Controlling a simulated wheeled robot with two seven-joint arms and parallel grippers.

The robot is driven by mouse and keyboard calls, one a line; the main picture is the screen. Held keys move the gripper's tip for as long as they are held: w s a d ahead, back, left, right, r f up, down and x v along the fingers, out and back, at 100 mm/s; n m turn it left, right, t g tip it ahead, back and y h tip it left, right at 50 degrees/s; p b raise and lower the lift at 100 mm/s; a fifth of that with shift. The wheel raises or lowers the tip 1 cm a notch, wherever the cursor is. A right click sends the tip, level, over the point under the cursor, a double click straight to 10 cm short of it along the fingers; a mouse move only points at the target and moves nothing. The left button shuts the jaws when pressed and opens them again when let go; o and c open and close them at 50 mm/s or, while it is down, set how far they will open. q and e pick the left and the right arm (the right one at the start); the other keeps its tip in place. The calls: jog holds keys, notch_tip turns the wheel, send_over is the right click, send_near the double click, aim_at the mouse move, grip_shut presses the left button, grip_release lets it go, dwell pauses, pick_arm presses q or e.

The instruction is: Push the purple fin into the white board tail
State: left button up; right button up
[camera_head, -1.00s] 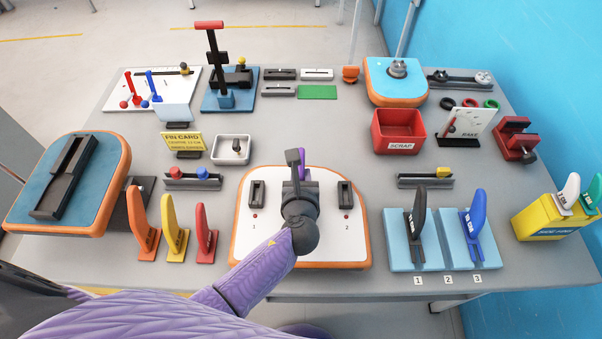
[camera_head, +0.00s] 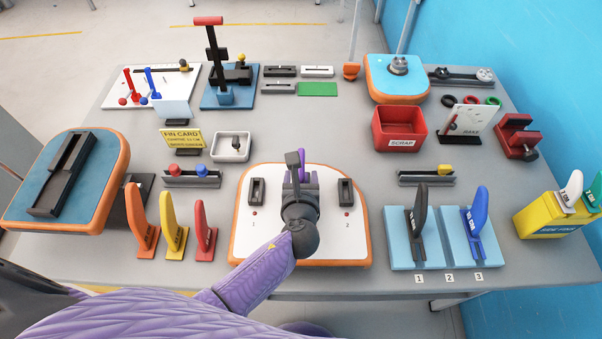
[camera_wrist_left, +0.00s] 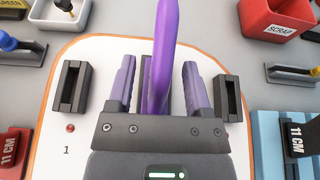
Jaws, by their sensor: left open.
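The white board tail (camera_head: 268,232) with an orange rim lies at the front middle of the table. It has a black side box (camera_head: 257,192) at left and another (camera_head: 346,192) at right. The purple fin (camera_head: 301,158) stands upright over the middle of the tail, between those boxes. My left gripper (camera_head: 301,178) is above the tail with its fingers open on either side of the fin. In the left wrist view the fin (camera_wrist_left: 162,60) shows gaps to both fingers. The gripper body hides the fin's base, so I cannot tell how deep it sits. My right gripper is not in view.
Orange, yellow and red fins (camera_head: 172,225) stand left of the tail. Light blue blocks (camera_head: 398,240) with a black and a blue fin stand right of it. A white tray (camera_head: 231,147) and the red scrap bin (camera_head: 398,130) are behind. The table between them is clear.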

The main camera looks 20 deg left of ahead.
pick_arm(q)
jog(key=p+v, duration=0.2)
jog(key=v, duration=0.7)
jog(key=shift+s, duration=0.15)
